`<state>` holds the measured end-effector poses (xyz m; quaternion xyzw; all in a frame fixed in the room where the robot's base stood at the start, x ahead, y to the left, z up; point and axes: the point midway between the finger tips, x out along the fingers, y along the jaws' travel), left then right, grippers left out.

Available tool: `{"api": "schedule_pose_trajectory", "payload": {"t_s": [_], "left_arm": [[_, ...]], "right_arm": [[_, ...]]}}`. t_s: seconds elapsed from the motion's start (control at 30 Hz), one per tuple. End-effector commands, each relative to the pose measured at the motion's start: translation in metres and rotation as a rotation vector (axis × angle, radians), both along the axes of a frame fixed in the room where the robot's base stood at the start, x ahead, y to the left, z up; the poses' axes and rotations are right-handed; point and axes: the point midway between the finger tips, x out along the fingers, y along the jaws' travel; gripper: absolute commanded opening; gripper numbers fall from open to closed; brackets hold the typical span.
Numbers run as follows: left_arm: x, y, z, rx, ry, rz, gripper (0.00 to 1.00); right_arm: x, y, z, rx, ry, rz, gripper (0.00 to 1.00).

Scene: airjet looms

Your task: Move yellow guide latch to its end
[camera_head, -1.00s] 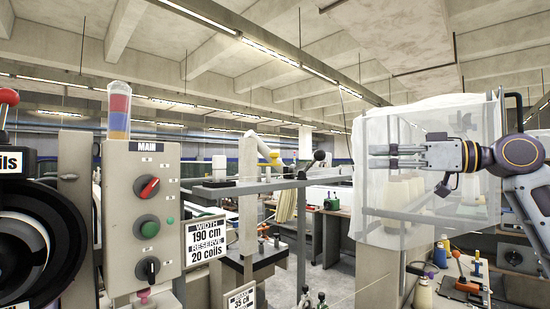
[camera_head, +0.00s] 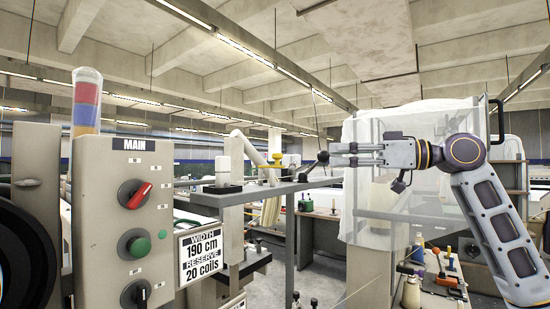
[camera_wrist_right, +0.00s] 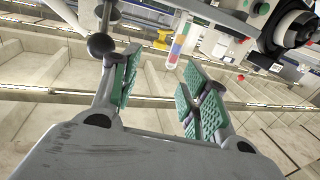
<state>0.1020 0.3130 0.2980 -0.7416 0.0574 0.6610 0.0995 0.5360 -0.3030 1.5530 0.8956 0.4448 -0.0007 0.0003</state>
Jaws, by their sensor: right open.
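The yellow guide latch (camera_head: 276,161) sits on a grey horizontal rail (camera_head: 270,187) right of the control box. It also shows small in the right wrist view (camera_wrist_right: 162,41), beyond the finger pads. My right gripper (camera_head: 334,155) comes in from the right with its fingers pointing left. The knob also shows in the wrist view (camera_wrist_right: 101,45), beside the left finger. My left gripper is not in view.
The control box (camera_head: 125,225) with red, green and black knobs and a signal tower (camera_head: 87,100) stands at left. A width sign (camera_head: 201,254) hangs beside it. A table with tools (camera_head: 440,265) is at lower right.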

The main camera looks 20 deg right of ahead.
Motion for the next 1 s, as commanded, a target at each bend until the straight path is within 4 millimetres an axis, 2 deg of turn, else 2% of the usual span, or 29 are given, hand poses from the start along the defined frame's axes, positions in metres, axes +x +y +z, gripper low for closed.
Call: {"api": "schedule_pose_trajectory", "payload": {"t_s": [0.2, 0.57, 0.77, 1.0], "left_arm": [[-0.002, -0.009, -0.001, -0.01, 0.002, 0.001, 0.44], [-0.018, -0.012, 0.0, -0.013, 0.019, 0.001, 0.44], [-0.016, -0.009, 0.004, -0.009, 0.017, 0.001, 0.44], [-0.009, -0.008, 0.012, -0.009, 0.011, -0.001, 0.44]], "right_arm": [[0.0, 0.0, 0.0, 0.0, 0.0, 0.0, 0.45], [0.003, 0.004, 0.0, 0.0, 0.0, 0.0, 0.45], [0.012, 0.016, 0.001, -0.001, 0.001, 0.001, 0.45], [0.03, 0.04, 0.002, 0.001, 0.001, 0.002, 0.45]]}}
